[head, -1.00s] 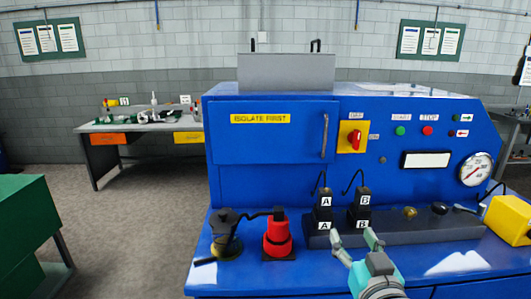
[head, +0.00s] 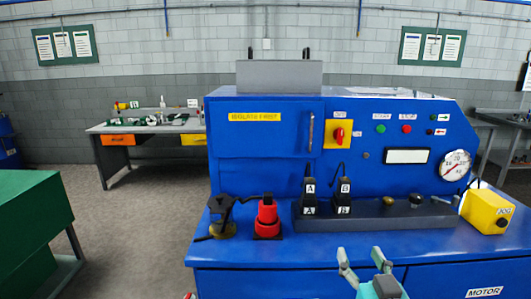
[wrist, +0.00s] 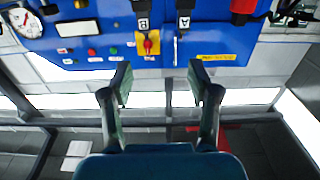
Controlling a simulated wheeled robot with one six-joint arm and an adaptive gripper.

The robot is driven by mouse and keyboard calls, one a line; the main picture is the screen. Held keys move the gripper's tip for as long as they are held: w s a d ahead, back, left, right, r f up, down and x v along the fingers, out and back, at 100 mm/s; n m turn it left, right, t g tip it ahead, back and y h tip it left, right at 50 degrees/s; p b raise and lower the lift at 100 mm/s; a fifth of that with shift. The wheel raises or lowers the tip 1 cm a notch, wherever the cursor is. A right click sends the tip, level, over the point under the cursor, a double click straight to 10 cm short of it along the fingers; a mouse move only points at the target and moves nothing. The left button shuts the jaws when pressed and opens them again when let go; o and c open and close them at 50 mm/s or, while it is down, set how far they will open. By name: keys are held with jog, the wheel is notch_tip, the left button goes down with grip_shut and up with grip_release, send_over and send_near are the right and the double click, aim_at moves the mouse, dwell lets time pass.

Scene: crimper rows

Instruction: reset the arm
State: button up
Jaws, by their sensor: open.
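My gripper (head: 361,265) is open and empty, seen low in the head view in front of the blue machine's ledge. In the wrist view my gripper (wrist: 160,84) shows two spread fingers with nothing between them. The blue machine (head: 258,165) stands ahead. Two black plugs marked A (head: 310,197) and B (head: 344,197) stand upright in a dark strip (head: 400,217) on the ledge, apart from my gripper. In the wrist view, plugs B (wrist: 143,22) and A (wrist: 184,20) appear upside down beyond the fingers.
A red device (head: 267,219) and a black-and-yellow device (head: 222,216) stand on the ledge at left. A yellow jog box (head: 487,211) is at right. A green cabinet (head: 35,225) is at far left. A workbench (head: 150,126) stands behind. Floor between is clear.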

jog(key=s+f+g, duration=0.2)
jog(key=s+f, duration=1.5)
jog(key=f, duration=0.5)
jog(key=s+f, duration=0.2)
jog(key=s, duration=1)
jog(key=s+f+g, duration=0.1)
jog(key=s+f, duration=0.1)
jog(key=s, duration=1)
jog(key=shift+f, duration=0.1)
